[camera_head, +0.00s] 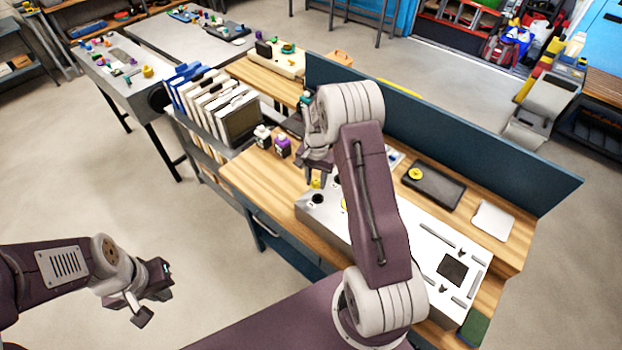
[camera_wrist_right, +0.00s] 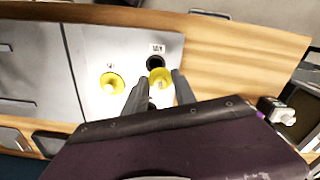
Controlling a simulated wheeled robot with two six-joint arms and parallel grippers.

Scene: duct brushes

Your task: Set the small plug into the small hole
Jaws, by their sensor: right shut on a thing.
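My right gripper (camera_head: 316,174) is over the near left end of a light grey panel box (camera_head: 385,235). It is shut on a small yellow plug (camera_head: 316,184). In the right wrist view, the plug (camera_wrist_right: 158,75) shows between the two fingertips (camera_wrist_right: 160,84). The dark round hole (camera_wrist_right: 155,62) is just beyond the plug, close to it; it also shows in the head view (camera_head: 318,199). The plug appears above the panel, but the gap is hard to judge. A second yellow plug (camera_wrist_right: 112,83) sits on the panel. My left gripper (camera_head: 150,298) is open and empty, away from the bench.
A dark tray (camera_head: 433,186) with a yellow round piece and a pale pad (camera_head: 493,221) lie behind the panel. A blue divider (camera_head: 450,140) runs along the bench's back. Small bottles (camera_head: 282,146) and upright binders (camera_head: 205,95) stand to the left.

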